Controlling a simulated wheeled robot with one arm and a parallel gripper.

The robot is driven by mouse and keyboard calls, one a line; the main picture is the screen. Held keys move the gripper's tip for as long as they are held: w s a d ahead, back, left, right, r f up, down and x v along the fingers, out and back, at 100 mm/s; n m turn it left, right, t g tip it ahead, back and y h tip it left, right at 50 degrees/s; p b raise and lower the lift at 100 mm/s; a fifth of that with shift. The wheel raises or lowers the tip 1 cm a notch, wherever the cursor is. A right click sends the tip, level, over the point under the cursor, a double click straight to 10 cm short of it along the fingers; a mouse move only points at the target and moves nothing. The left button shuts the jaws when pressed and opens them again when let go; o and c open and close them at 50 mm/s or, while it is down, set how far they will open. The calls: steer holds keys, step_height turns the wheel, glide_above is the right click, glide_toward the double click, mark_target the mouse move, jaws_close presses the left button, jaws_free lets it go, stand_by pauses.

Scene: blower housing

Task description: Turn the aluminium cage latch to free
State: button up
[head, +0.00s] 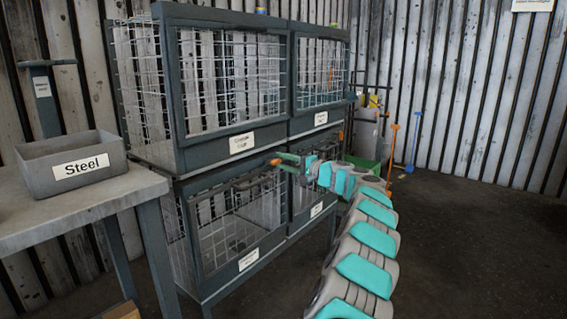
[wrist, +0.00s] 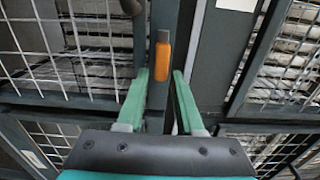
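An orange latch handle (wrist: 163,58) stands upright against a dark frame post in the wrist view. It also shows in the head view (head: 275,162), at the middle of the cage rack. My gripper (wrist: 160,76) has its two green fingers apart, one on each side of the post, with the handle just beyond and between the tips. I cannot tell whether they touch it. In the head view my gripper (head: 286,158) reaches to the rack from the right. The cage labels are too small to read surely, so I cannot tell which cage is aluminium.
The mesh cage rack (head: 230,20) has two rows of cages, with white labels such as the upper left one (head: 242,142). A grey bin marked Steel (head: 76,160) stands on a bench (head: 60,215) at left. The floor (head: 470,240) at right is clear.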

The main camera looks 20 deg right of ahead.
steer(key=shift+o, duration=0.9)
steer(key=shift+s, duration=0.1)
steer(key=b+v, duration=0.1)
steer(key=v, duration=0.6)
steer(key=shift+s, duration=0.25)
